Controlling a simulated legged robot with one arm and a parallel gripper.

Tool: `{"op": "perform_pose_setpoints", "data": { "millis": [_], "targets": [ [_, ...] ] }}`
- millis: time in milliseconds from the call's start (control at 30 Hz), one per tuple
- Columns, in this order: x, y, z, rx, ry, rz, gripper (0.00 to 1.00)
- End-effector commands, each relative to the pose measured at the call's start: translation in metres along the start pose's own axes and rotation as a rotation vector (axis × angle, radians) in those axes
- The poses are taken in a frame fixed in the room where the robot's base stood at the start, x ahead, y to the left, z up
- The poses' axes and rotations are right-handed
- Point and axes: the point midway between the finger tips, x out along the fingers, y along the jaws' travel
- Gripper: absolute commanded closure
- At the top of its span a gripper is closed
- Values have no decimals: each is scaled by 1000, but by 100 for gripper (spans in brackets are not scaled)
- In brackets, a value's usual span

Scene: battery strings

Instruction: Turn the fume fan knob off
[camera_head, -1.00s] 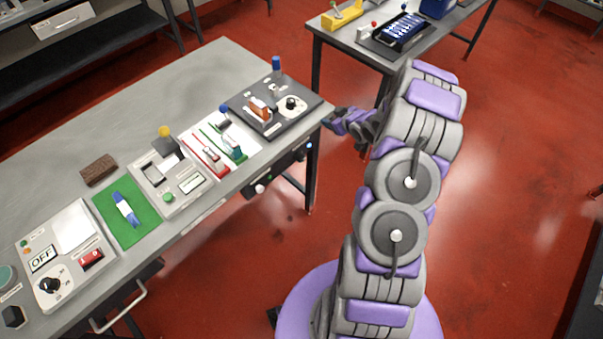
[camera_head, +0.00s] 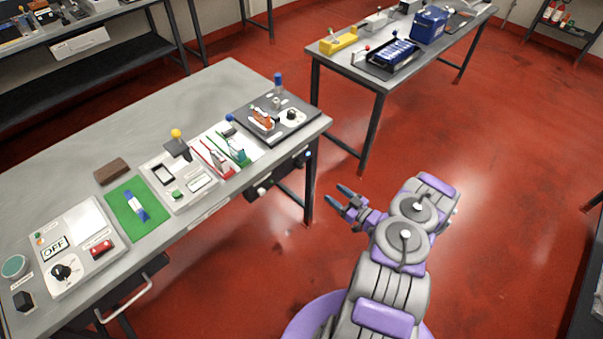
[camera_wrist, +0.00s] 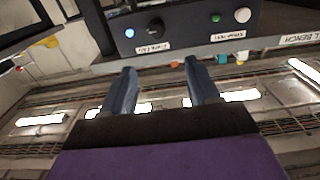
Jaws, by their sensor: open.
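The fume fan knob (camera_wrist: 155,28) is a round black knob on a dark panel (camera_wrist: 185,20) in the wrist view, with a white label below it and a lit blue lamp (camera_wrist: 129,33) beside it. The picture there looks upside down. In the head view the panel (camera_head: 284,175) hangs under the right end of the near bench, and its knob is too small to read. My gripper (camera_head: 336,193) is open and empty, right of the panel and apart from it. In the wrist view its two fingers (camera_wrist: 160,68) point toward the panel, with the knob between and beyond them.
A green button (camera_wrist: 214,18) and a white knob (camera_wrist: 242,15) share the panel. The near bench (camera_head: 225,90) carries several switch boards. A second bench (camera_head: 350,75) stands behind. Red floor (camera_head: 500,180) around my arm is clear.

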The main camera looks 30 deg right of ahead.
Motion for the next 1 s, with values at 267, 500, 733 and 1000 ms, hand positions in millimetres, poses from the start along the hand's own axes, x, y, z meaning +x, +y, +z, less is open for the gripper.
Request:
{"op": "perform_pose_setpoints", "data": {
  "millis": [267, 500, 733, 1000],
  "targets": [
    [47, -6, -1, -12, -3, -5, 40],
    [97, -14, -1, -17, -8, -7, 40],
    [136, -4, 1, -6, -4, -3, 40],
    [166, -4, -1, -7, -2, 0, 40]
  ]
}}
